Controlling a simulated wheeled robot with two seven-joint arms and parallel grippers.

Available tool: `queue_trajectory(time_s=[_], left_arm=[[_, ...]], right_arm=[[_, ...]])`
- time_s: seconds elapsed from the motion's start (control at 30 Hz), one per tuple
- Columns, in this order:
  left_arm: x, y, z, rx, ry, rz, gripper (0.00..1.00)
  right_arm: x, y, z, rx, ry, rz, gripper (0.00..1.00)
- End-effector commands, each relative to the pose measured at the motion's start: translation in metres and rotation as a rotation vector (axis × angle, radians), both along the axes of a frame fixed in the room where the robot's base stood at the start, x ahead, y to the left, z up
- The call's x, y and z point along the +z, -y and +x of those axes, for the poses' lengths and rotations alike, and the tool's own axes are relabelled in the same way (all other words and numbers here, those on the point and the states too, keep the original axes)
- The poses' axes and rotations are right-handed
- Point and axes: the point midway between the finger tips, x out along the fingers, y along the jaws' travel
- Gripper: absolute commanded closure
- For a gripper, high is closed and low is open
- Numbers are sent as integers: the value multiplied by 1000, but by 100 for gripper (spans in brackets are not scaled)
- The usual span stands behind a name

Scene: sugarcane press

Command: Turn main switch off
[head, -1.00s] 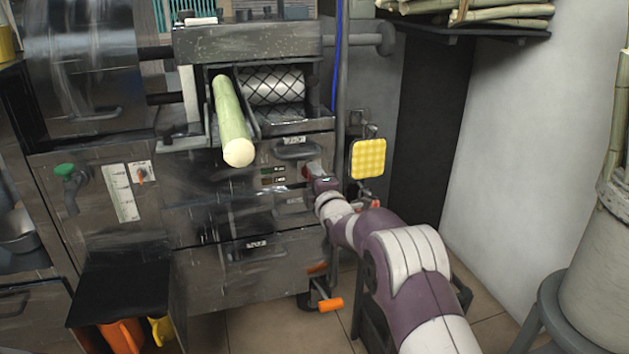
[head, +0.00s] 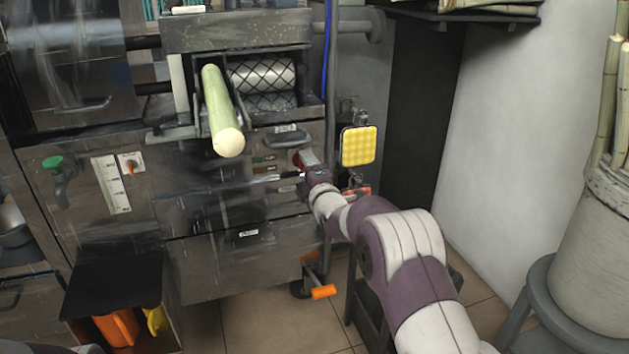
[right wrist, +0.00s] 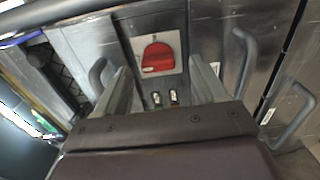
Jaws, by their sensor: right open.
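The main switch (head: 306,158) is a red knob on a pale plate on the front of the metal press, right of the small labels. It also shows in the right wrist view as a red knob (right wrist: 158,58). My right gripper (head: 309,174) is just below and in front of the knob in the head view. In the right wrist view its two fingers (right wrist: 160,72) are spread, with the knob beyond and between them; no contact shows. The fingers partly hide the panel. My left gripper is not in view.
A sugarcane stalk (head: 220,110) sticks out of the press rollers. Grey handles (right wrist: 243,65) flank the switch. A yellow pad (head: 359,146) hangs to the right. An orange-tipped pedal (head: 323,291) is below. A stool (head: 548,285) stands at the right.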

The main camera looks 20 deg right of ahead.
Motion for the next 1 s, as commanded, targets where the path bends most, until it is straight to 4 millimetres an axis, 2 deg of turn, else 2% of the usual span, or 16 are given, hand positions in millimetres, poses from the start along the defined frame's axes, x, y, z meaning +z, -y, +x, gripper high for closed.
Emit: queue_trajectory(time_s=[0.03,0.2,0.4,0.6,1.0], left_arm=[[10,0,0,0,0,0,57],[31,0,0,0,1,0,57],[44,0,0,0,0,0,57],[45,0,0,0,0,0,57],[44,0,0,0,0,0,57]], right_arm=[[6,1,-10,-1,-1,1,30],[8,2,-58,-1,-2,0,30],[4,4,-99,-1,-2,0,30],[0,4,-112,-1,-1,0,30],[-1,4,-111,-1,-7,38,30]])
